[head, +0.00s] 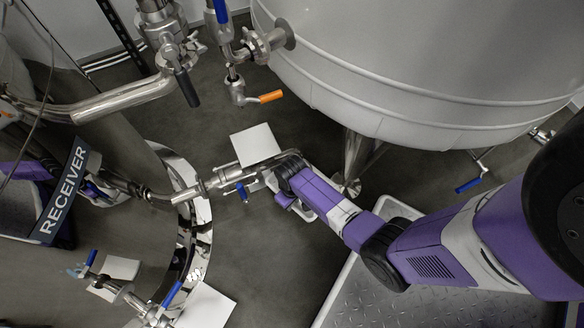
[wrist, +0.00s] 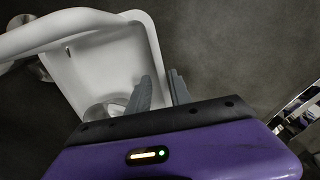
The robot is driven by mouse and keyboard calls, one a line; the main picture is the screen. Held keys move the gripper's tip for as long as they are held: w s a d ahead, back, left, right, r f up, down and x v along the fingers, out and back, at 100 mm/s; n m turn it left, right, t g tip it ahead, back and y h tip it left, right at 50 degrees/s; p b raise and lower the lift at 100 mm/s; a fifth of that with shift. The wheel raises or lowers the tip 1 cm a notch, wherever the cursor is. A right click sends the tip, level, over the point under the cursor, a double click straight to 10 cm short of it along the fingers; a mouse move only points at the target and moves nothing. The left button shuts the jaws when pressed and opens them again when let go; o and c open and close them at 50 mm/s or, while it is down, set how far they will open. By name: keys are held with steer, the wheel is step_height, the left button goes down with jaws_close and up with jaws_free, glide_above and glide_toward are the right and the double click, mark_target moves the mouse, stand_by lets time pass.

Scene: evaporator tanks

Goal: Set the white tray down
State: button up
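The white tray (wrist: 93,62) fills the left of the wrist view, with raised walls and a rounded corner. My gripper (wrist: 160,90) has one finger inside the tray and one outside, with the tray's right wall between them. It appears closed on that wall. In the head view my gripper (head: 272,178) is beside a steel pipe fitting with a small blue handle. Only small white parts show around it there, and my arm hides most of the tray. I cannot tell how high the tray is above the dark floor.
A white square (head: 252,142) lies flat on the floor near the orange-handled valve (head: 268,97). Other white squares (head: 120,267) lie at lower left. A large grey tank (head: 420,60) stands at upper right. The RECEIVER sign (head: 62,194) and curved shiny metal are at left.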

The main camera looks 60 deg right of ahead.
step_height(320, 180, up, 11)
steer(key=p, duration=0.6)
steer(key=s+a+r+n+t+h, duration=0.1)
steer(key=s+a+r+t, duration=0.6)
steer(key=s+a+r, duration=0.15)
steer(key=s+r+t, duration=0.2)
steer(key=r, duration=0.8)
steer(key=s+a+r+t, duration=0.1)
steer(key=s+r+t, duration=0.1)
steer(key=r, duration=0.9)
steer(key=s+a+r+n+t+y, duration=0.1)
steer(key=r+t, duration=0.3)
steer(key=r, duration=0.6)
steer(key=shift+s+a+r, duration=0.2)
steer(key=shift+s+a, duration=0.05)
steer(key=shift+s, duration=0.65)
step_height(320, 180, up, 32)
steer(key=p, duration=3.1)
steer(key=shift+f, duration=0.15)
